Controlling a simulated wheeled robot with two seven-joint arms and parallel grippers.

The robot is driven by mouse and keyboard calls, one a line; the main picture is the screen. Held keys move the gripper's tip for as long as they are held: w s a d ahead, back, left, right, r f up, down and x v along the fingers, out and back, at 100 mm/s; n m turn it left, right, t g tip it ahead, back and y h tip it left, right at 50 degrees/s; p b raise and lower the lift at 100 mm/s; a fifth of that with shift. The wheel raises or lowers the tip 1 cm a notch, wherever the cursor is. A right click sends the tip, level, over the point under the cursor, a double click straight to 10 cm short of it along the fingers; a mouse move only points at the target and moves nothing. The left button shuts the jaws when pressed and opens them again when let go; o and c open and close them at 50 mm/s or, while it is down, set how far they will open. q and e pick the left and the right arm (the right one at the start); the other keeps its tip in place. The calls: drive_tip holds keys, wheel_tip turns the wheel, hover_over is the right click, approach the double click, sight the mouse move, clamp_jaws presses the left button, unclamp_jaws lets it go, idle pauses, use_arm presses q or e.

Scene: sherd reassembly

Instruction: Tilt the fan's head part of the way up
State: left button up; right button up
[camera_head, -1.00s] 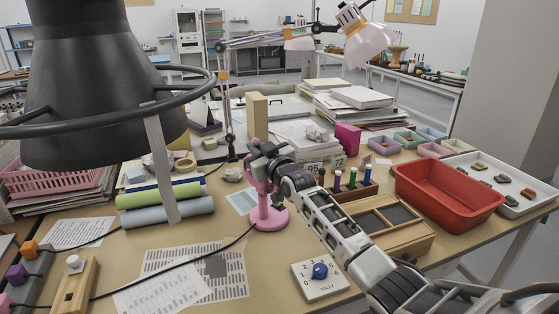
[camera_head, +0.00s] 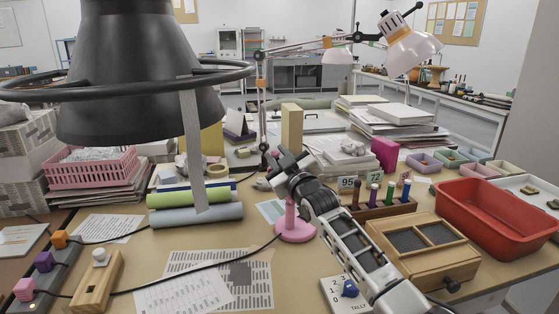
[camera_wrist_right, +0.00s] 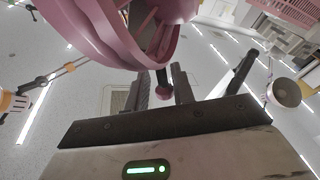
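The pink fan stands on the desk, its round base (camera_head: 296,231) and short stem (camera_head: 290,212) visible in the head view. My right gripper (camera_head: 283,162) is at the fan's head, and the gripper and wrist hide most of that head. In the right wrist view the pink fan head (camera_wrist_right: 135,28) looms large at the top, with its rounded housing and ribs. My right gripper (camera_wrist_right: 162,90) shows two dark fingers set apart there. A small pink-red knob (camera_wrist_right: 163,77) appears between them, with gaps on both sides. My left gripper is not in view.
A wooden box (camera_head: 424,250), a marker rack (camera_head: 384,208) and a red tub (camera_head: 495,217) lie right of the fan. Green and blue rolls (camera_head: 195,215) lie left. A large dark lamp shade (camera_head: 140,85) hangs at upper left. Printed sheets (camera_head: 220,280) cover the front.

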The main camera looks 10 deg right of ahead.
drive_tip(key=shift+f, duration=0.2)
drive_tip(key=shift+s+d, duration=0.1)
drive_tip(key=shift+s, duration=0.15)
drive_tip(key=v, duration=1.5)
drive_tip(key=shift+s, duration=0.2)
